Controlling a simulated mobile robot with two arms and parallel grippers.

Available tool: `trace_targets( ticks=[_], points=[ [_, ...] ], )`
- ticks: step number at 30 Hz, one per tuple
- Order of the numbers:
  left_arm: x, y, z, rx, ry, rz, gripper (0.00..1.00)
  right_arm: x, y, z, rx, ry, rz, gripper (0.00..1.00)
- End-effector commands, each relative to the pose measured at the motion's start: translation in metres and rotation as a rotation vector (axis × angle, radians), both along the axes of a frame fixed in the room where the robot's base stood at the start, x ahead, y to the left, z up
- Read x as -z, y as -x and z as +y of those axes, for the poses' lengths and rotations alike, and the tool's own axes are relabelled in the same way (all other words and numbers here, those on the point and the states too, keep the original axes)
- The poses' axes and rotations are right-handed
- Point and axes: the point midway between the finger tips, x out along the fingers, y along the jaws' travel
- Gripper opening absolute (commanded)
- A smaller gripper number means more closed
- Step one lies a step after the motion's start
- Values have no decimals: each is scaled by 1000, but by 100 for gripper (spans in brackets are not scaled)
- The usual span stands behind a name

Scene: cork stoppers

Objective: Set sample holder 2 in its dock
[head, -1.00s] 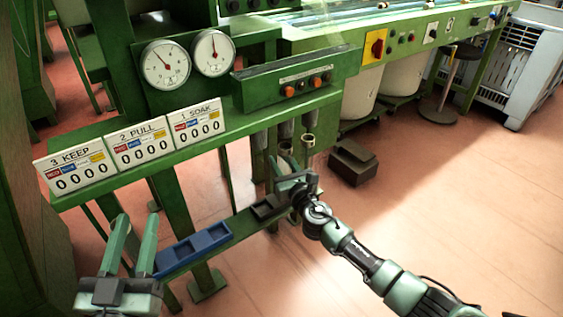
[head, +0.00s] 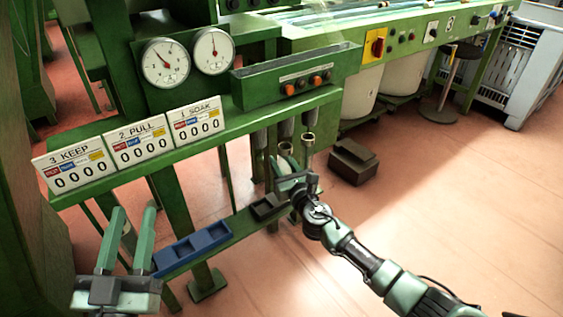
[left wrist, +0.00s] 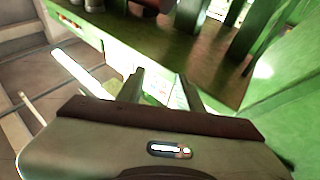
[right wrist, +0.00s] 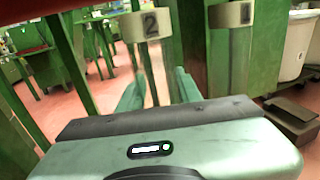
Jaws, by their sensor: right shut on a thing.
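Sample holder 2 (head: 285,148) is an upright metal tube with an open, brass-coloured rim. My right gripper (head: 284,172) is shut on it under the green ledge. In the right wrist view its pale collar (right wrist: 147,26) bears a 2, above and between the fingers. The rim sits below a dark cylinder (head: 286,129) under the ledge, perhaps its dock; I cannot tell if they touch. Holder 1 (head: 308,140) stands just to the right, a little higher; its 1 collar (right wrist: 231,14) shows in the right wrist view. My left gripper (head: 134,209) is open and empty at lower left.
A low green rail carries a blue tray (head: 194,249) and a dark block (head: 267,208). Signs for soak (head: 197,121), pull (head: 142,144) and keep (head: 74,168) stand on the ledge. A brown stepped box (head: 352,162) is on the floor at right. Open floor lies further right.

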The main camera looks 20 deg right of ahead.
Motion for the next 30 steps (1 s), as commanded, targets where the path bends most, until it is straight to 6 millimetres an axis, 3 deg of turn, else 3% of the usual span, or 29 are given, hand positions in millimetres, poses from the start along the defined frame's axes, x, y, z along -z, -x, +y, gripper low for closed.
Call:
trace_targets(
  ticks=[19, 20, 22, 30],
  points=[
    [-8, 3, 0, 2, 13, -46, 36, 1, 0, 0, 0, 0, -3, 0],
    [-9, 4, -1, 3, 14, -51, 36, 1, 0, 0, 0, 0, -3, 37],
    [-10, 4, -1, 3, 15, -55, 36, 1, 0, 0, 0, 0, -3, 57],
    [-10, 3, -1, 3, 14, -52, 36, 2, 0, 0, 0, 0, -1, 60]
  ],
)
